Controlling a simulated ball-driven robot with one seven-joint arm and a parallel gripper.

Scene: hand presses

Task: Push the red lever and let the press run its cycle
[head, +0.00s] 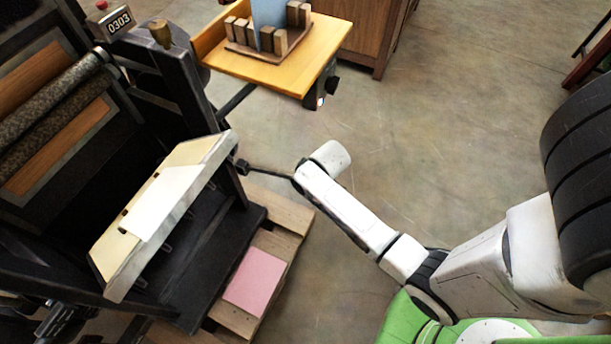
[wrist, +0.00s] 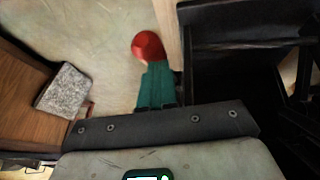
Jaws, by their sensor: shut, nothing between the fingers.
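The press (head: 187,85) is a dark machine filling the left of the head view, with a counter reading 0303 (head: 119,22). A tilted, pale board (head: 110,272) on it carries a white sheet (head: 160,200). A thin black rod (head: 268,172) reaches from the press's right side to my arm. The red lever's round knob (wrist: 148,45) shows in the wrist view. My gripper's teal fingers (wrist: 154,68) are shut and empty, their tips right at the knob. I cannot tell whether they touch it. In the head view my fingers and the red knob are hidden.
A pink sheet (head: 255,281) lies on wooden slats (head: 291,214) at the press's foot. A yellow wooden side table (head: 311,62) holding wooden blocks stands behind, near a brown cabinet (head: 364,40). The floor around my arm is clear. A speckled grey block (wrist: 64,90) shows in the wrist view.

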